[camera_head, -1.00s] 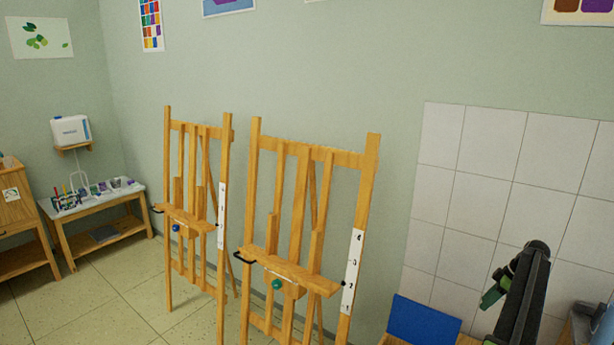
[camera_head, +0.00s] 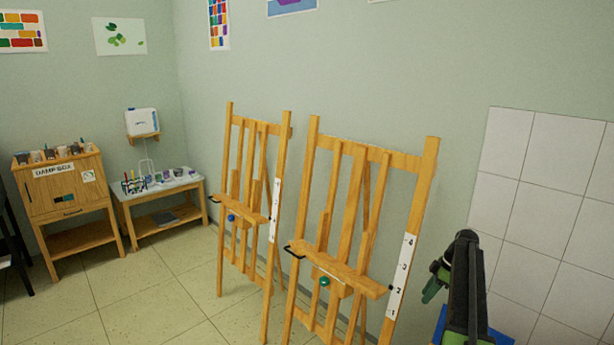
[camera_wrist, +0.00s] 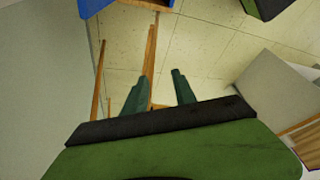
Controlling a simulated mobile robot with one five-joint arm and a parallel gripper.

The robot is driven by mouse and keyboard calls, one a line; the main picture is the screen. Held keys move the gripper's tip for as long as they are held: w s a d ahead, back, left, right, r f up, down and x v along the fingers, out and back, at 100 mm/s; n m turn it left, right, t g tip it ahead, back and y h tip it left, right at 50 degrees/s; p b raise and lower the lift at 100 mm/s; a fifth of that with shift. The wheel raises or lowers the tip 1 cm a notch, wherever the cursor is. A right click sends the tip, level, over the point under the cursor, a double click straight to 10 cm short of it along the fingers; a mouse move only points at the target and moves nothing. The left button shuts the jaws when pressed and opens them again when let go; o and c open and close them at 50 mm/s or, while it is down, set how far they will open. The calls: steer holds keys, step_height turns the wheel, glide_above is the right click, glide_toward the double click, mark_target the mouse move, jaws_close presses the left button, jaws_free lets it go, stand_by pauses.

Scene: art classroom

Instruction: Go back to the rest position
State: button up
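My gripper (camera_wrist: 160,76) shows in the wrist view as two dark green fingers, standing apart with an empty gap between them. Wooden bars and pale floor show beyond the fingers, and nothing is held. In the head view my raised black and green arm stands at the lower right, in front of the white tiled wall panel (camera_head: 565,185). One green finger of the gripper (camera_head: 433,288) shows there on the arm's left side.
Two wooden easels (camera_head: 357,210) (camera_head: 248,185) stand left of my arm. Further left are a paint table (camera_head: 165,190) and a wooden damp box (camera_head: 65,195). Tiled floor (camera_head: 130,300) is open in front of them. A blue surface (camera_head: 497,338) lies behind my arm's lower part.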

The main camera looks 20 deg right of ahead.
steer(key=w+a+n+g+h, duration=0.1)
steer(key=w+a+n+g, duration=0.1)
steer(key=a, duration=3.6)
steer(key=s+a+f+m+h, duration=0.1)
steer(key=s+a+m, duration=0.1)
steer(key=s+a, duration=0.6)
steer(key=s+a+m+h, duration=0.1)
steer(key=s+a+m, duration=0.2)
steer(key=s+m, duration=0.3)
steer(key=m, duration=0.4)
steer(key=shift+a+f+h, duration=0.25)
steer(key=shift+a+h, duration=0.1)
steer(key=shift+h, duration=0.05)
steer(key=shift+s, duration=0.1)
steer(key=shift+d, duration=0.1)
